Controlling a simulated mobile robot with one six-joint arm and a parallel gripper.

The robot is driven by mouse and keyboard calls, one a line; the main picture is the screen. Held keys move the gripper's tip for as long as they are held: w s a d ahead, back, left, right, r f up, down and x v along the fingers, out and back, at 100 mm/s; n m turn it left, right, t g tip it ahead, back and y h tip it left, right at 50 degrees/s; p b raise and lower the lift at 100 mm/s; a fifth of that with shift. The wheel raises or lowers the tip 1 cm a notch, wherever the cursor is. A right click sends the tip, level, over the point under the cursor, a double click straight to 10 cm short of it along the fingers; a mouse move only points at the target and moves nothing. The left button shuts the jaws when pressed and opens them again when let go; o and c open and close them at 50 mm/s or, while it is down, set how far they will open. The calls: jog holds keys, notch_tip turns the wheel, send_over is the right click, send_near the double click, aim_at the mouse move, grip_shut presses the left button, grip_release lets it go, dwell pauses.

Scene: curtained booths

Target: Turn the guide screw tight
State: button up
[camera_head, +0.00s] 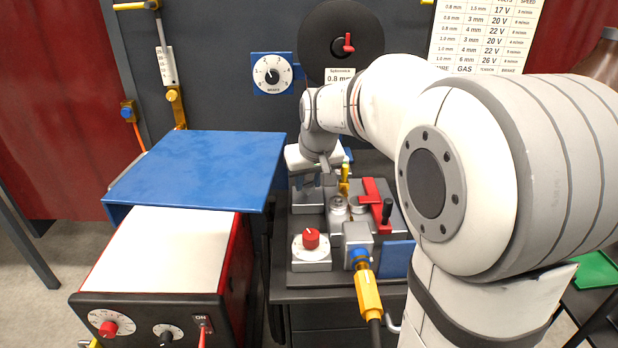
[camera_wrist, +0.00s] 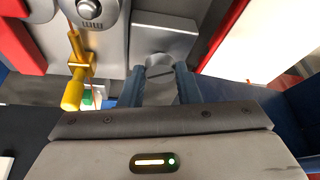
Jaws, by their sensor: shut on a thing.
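The guide screw (camera_wrist: 160,72) is a grey piece with a dark slot-like line, at a grey metal block (camera_wrist: 165,38) in the wrist view. My gripper (camera_wrist: 161,85) has its two blue-grey fingers on either side of the screw, shut on it. In the head view my gripper (camera_head: 307,181) points down over the left rear of the wire-feed unit (camera_head: 330,265), low at a grey block. The screw is hidden there by the fingers and wrist. How far it is turned in cannot be told.
A yellow lever (camera_head: 345,180) and a grey roller (camera_head: 338,206) stand right of my gripper. A red clamp (camera_head: 372,190), a red knob (camera_head: 311,239) and a yellow cable plug (camera_head: 367,292) are near. A raised blue panel (camera_head: 200,165) lies close on the left.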

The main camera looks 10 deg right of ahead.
jog(key=shift+m, duration=0.3)
jog(key=o, duration=1)
jog(key=shift+r, duration=0.1)
jog(key=v, duration=0.7)
jog(key=shift+s+a+r+p, duration=0.1)
jog(key=shift+s+r+p, duration=0.05)
jog(key=shift+r+p, duration=0.25)
